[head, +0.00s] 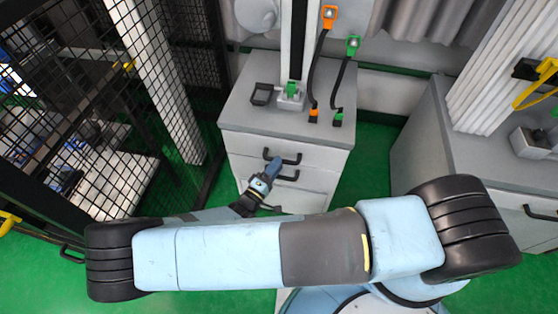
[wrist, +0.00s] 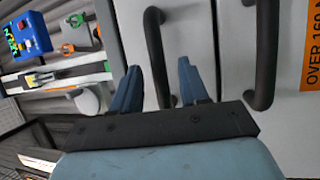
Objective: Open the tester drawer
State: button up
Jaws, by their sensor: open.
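The tester cabinet (head: 240,147) is a grey unit with light drawer fronts, in the middle of the head view. Its upper drawer has a dark bar handle (head: 286,160), and a second dark handle (head: 288,176) sits on the drawer below. My gripper (head: 276,163) is at the upper handle, partly covering both handles there. In the wrist view my gripper (wrist: 158,66) is open, with one blue finger on each side of the upper handle (wrist: 153,45). I cannot tell whether a finger touches it. The lower handle (wrist: 267,50) is right of the fingers. Both drawers look closed.
On the cabinet top stand a column with a green-topped block (head: 291,92), a small black tray (head: 262,94) and two cabled connectors. A black mesh fence (head: 90,130) is at left. Another grey cabinet (head: 425,135) is at right. Green floor lies between the cabinets.

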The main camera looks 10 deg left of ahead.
jog(key=shift+x, duration=1.45)
jog(key=shift+c, duration=0.4)
grip_shut()
